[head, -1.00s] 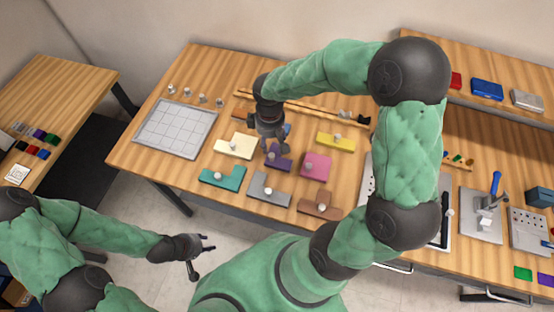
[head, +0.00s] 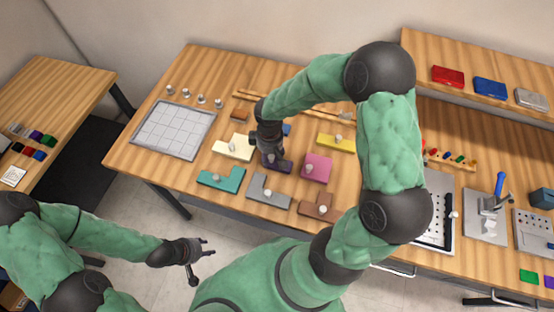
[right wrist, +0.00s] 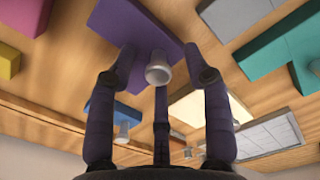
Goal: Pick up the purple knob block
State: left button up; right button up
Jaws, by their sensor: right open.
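The purple knob block (head: 280,167) lies on the wooden table among several knob blocks, partly hidden by my right gripper in the head view. In the right wrist view the purple block (right wrist: 128,32) shows with its pale round knob (right wrist: 158,68). My right gripper (head: 273,160) is over the block from above. In the right wrist view its open fingers (right wrist: 160,75) stand around the knob, with gaps visible between fingers and knob. My left gripper (head: 205,250) is open and empty, off the table at the lower left.
Close around are cream (head: 233,148), pink (head: 317,168), yellow (head: 336,142), teal (head: 222,180), grey (head: 268,192) and brown (head: 318,207) knob blocks. A grid tray (head: 172,130) lies to the left. Wooden rails run behind the blocks.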

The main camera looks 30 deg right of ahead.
grip_shut()
jog(key=shift+r, duration=0.15)
